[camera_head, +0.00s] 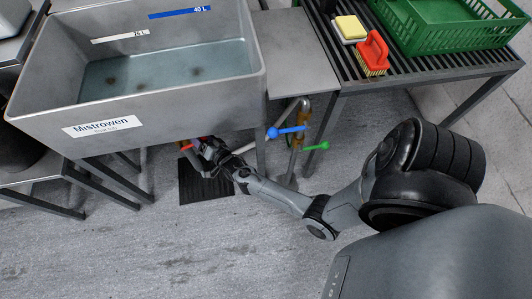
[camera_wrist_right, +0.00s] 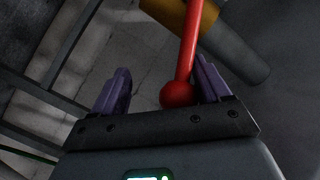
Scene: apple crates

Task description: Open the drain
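A grey metal tank (camera_head: 165,112) labelled Mistrowen holds shallow water with a few dark spots on its bottom. My right arm reaches from the right to below the tank's front wall. My right gripper (camera_head: 203,150) is beside a red lever (camera_head: 186,147) there, which is small in the head view. In the right wrist view, the red lever (camera_wrist_right: 188,45) with its ball end lies between the two purple fingers of the right gripper (camera_wrist_right: 162,82). The fingers are apart, and the lever is close to the right-hand finger. My left gripper is not in view.
A blue-handled valve (camera_head: 287,132) and a green-handled valve (camera_head: 316,147) are on pipes to the right. A dark floor grate (camera_head: 205,190) lies below the gripper. A slatted rack (camera_head: 440,68) carries a green crate (camera_head: 425,38), a red brush (camera_head: 373,55) and a yellow sponge (camera_head: 350,27).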

